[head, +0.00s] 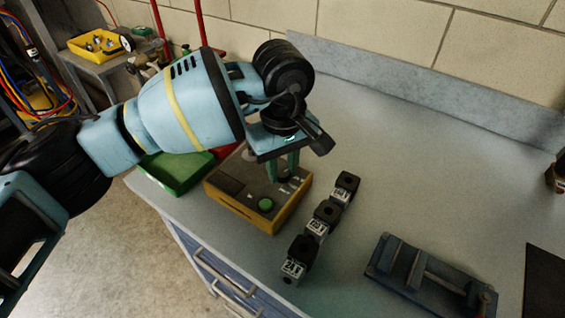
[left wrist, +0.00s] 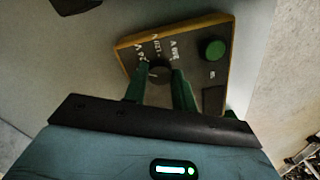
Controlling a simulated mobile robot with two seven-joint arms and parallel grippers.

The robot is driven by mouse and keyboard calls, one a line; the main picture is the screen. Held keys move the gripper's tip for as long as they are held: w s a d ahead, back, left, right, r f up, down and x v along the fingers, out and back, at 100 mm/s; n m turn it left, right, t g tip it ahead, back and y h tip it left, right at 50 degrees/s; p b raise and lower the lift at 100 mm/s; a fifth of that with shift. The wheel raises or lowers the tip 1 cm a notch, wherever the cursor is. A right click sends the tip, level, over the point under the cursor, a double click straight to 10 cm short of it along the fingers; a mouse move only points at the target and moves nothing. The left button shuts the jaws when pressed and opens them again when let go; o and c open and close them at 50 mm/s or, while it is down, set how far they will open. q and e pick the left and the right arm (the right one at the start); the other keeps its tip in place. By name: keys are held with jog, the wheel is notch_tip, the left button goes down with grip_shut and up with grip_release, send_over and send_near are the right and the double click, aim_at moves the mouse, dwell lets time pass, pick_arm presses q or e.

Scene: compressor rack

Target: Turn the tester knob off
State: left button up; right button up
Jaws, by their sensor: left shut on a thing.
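The tester (head: 240,195) is a yellow box with a dark top panel and a round green button (head: 265,205). It stands near the front left edge of the bench. In the left wrist view the tester panel (left wrist: 185,45) shows white lettering, the green button (left wrist: 212,49) and a dark knob (left wrist: 158,71). My left gripper (head: 284,170) points down over the tester, its green fingers closed on the knob. In the left wrist view the fingers (left wrist: 160,80) sit on both sides of the knob. The knob's pointer cannot be made out. My right gripper is not in view.
Several dark blocks with white labels (head: 317,229) stand in a row right of the tester. A green tray (head: 178,178) lies on its left. A dark blue fixture (head: 425,275) is at the front right. The bench's back right is clear.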

aim_at(282, 172)
pick_arm(q)
jog(key=n+p, duration=0.1)
jog(key=n, duration=0.4)
jog(key=shift+n, duration=0.3)
dwell(0.4)
jog(key=o, duration=1)
jog(key=shift+r, duration=3.9)
jog(key=shift+f, duration=0.1)
